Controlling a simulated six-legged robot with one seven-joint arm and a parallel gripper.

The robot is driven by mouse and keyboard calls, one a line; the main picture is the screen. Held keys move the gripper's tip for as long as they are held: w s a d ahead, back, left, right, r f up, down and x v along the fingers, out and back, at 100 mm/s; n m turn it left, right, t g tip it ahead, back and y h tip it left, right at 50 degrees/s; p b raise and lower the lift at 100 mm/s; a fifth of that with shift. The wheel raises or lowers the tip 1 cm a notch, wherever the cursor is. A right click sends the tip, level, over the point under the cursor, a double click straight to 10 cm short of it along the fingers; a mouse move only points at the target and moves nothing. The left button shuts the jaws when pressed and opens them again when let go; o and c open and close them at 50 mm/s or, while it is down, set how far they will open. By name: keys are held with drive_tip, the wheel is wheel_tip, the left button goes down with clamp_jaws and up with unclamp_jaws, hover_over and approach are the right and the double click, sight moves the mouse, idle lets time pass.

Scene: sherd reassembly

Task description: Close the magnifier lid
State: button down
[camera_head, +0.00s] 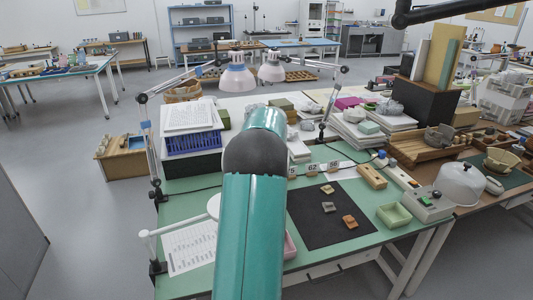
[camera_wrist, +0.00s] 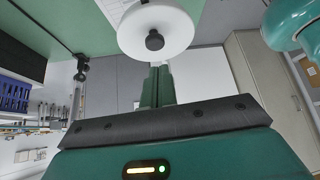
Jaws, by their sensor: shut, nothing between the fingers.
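The magnifier's white round head (camera_head: 213,206) shows at the left of the green table in the head view, on a white arm (camera_head: 178,229) clamped near the edge. My own arm hides part of it. In the wrist view a white disc with a dark knob (camera_wrist: 155,22), which looks like the magnifier lid, is at the top centre. My gripper (camera_wrist: 158,70) is shut and empty, its green fingers pointing at the disc's lower edge. I cannot tell whether they touch it, or how far the lid stands open. The gripper is hidden in the head view.
A printed sheet (camera_head: 190,250) lies under the magnifier. A black mat (camera_head: 315,228) with several sherds lies to the right, near a green tray (camera_head: 394,214). A blue crate (camera_head: 193,143) and lamp posts stand behind. The table's front edge is close.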

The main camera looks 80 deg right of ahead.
drive_tip(key=s+d+r, duration=0.5)
drive_tip(key=r, duration=0.1)
idle(0.3)
drive_tip(key=w+a+r+m+g, duration=0.1)
drive_tip(key=w+a+r, duration=0.2)
drive_tip(key=w+a, duration=0.35)
drive_tip(key=w+a+r+m+g, duration=0.1)
drive_tip(key=w+a+r, duration=0.2)
drive_tip(key=w+a, duration=0.35)
drive_tip(key=w+a+r+m+g+h, duration=0.1)
drive_tip(key=w+a, duration=0.4)
drive_tip(key=a, duration=0.3)
drive_tip(key=w+a+r+m+h, duration=0.1)
drive_tip(key=w+a+r+h, duration=0.1)
drive_tip(key=w+a, duration=0.45)
drive_tip(key=s+a+m+h, duration=0.1)
drive_tip(key=s+a+m, duration=0.15)
drive_tip(key=a, duration=1.65)
drive_tip(key=s+a+f+m+t, duration=0.1)
drive_tip(key=s+a+f, duration=0.2)
drive_tip(key=a, duration=0.4)
drive_tip(key=s+a+f+m+t, duration=0.1)
drive_tip(key=s+a+f+t, duration=0.1)
drive_tip(key=s+a+f, duration=0.2)
drive_tip(key=s+a, duration=0.1)
drive_tip(key=a, duration=0.2)
drive_tip(key=shift+a+h, duration=0.25)
drive_tip(key=shift+h, duration=0.05)
